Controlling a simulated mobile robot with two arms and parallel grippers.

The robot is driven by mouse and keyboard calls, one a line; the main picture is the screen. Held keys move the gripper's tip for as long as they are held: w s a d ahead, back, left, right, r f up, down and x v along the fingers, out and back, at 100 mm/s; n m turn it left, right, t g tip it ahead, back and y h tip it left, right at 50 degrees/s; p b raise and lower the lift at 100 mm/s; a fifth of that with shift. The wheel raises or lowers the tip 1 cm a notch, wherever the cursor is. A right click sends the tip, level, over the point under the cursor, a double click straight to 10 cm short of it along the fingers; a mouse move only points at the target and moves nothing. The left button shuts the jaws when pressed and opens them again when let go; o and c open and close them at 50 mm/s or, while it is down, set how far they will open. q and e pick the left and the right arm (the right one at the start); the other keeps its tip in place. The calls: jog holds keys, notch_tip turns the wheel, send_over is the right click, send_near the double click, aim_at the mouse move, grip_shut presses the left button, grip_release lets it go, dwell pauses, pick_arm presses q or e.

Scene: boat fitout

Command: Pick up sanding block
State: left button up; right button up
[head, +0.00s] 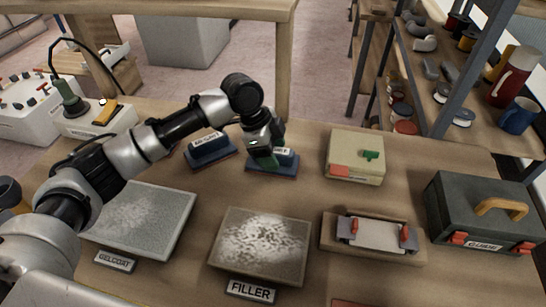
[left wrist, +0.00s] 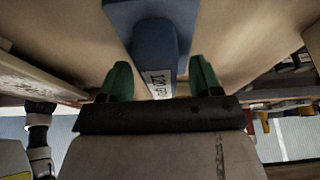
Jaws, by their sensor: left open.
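Two blue sanding blocks lie side by side on the table, the left block (head: 210,151) with a white label and the right block (head: 285,158) partly hidden by my gripper. My left gripper (head: 265,155) is over the right block, reaching down from above. In the left wrist view the open green fingers (left wrist: 160,80) stand on either side of the blue block's grip (left wrist: 155,42), with a gap to it. A white label shows on the block below the grip. Its text is hard to read. My right gripper is not in view.
A panel labelled FILLER (head: 230,240) and a grey panel labelled GELCOAT (head: 165,215) lie in front. A clamp board (head: 330,245), a beige box (head: 345,150) and a dark toolbox (head: 450,205) stand to the right. A shelf with cups and jars stands at the back right.

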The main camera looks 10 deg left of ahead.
aim_at(284, 152)
pick_arm(q)
jog(key=shift+f, duration=0.1)
dwell(0.3)
jog(key=shift+c, duration=0.5)
jog(key=c, duration=1)
jog(key=shift+r+b, duration=0.35)
jog(key=shift+b, duration=0.15)
jog(key=r, duration=0.4)
jog(key=shift+s+d+r, duration=0.2)
jog(key=shift+d+r, duration=0.05)
jog(key=shift+d, duration=0.15)
jog(key=s+d+r, duration=0.2)
jog(key=d, duration=0.1)
jog(key=s+d+r, duration=0.2)
jog(key=d, duration=0.1)
jog(key=s+d+r, duration=0.2)
jog(key=d, duration=0.1)
jog(key=shift+r, duration=0.2)
